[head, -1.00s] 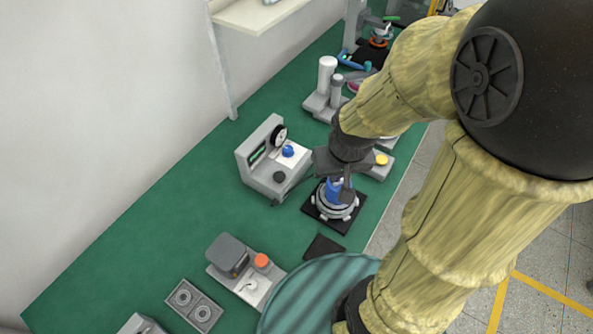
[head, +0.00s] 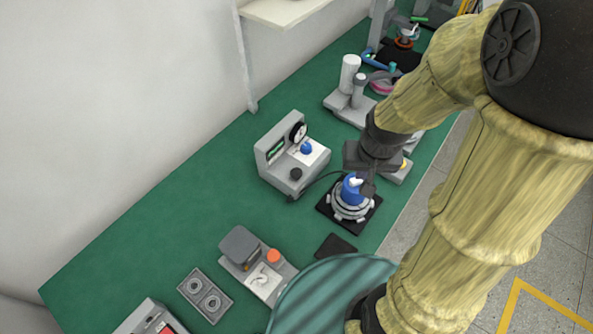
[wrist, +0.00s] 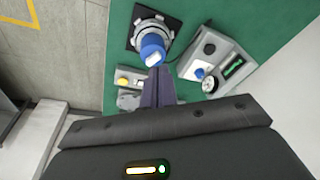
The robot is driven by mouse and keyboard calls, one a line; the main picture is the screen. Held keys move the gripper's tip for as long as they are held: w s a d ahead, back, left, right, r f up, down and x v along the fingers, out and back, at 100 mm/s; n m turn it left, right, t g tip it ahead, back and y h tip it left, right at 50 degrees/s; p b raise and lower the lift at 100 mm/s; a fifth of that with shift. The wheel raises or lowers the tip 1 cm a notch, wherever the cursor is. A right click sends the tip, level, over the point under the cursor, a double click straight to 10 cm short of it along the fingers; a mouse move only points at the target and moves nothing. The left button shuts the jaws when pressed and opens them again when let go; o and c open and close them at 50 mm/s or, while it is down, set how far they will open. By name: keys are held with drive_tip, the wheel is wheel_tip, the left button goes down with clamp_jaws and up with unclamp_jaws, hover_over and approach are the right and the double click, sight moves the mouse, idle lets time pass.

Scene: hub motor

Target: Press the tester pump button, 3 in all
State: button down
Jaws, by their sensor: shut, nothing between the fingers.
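The tester (head: 272,170) is a grey box with a round gauge (head: 298,132), a blue knob-like button (head: 307,148) on a white panel and a black round button (head: 295,173). I cannot tell which one is the pump button. In the wrist view the tester (wrist: 226,58) is right of my fingers, with its black button (wrist: 209,48) and blue button (wrist: 199,73) in sight. The hub motor (head: 349,209) sits on a black pad with a blue cap (head: 351,190) on top. My gripper (wrist: 158,70) is shut and empty, beside the blue cap and apart from the tester.
A dark cable (head: 322,182) runs from the tester towards the hub motor. A grey box with a yellow button (wrist: 122,81) is near my gripper. A grey device with an orange button (head: 273,256) and a two-ring tray (head: 206,296) stand nearer. Green bench left of the tester is clear.

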drive_tip(key=w+a+f+m+y+p, duration=0.1)
drive_tip(key=w+a+f+m+p, duration=0.1)
drive_tip(key=w+f, duration=0.25)
drive_tip(key=m+t+y+p, duration=0.2)
drive_tip(key=m+y+p, duration=0.45)
drive_tip(key=m, duration=0.55)
hover_over(300, 173)
wheel_tip(300, 173, down, 8)
drive_tip(key=r, duration=0.1)
drive_tip(key=shift+f+y+b, duration=0.25)
drive_tip(key=shift+f+b, duration=0.05)
drive_tip(key=shift+n, duration=0.3)
wheel_tip(300, 173, down, 9)
drive_tip(key=b, duration=0.6)
drive_tip(key=shift+r, duration=0.1)
drive_tip(key=shift+b, duration=0.3)
drive_tip(key=shift+f, duration=0.4)
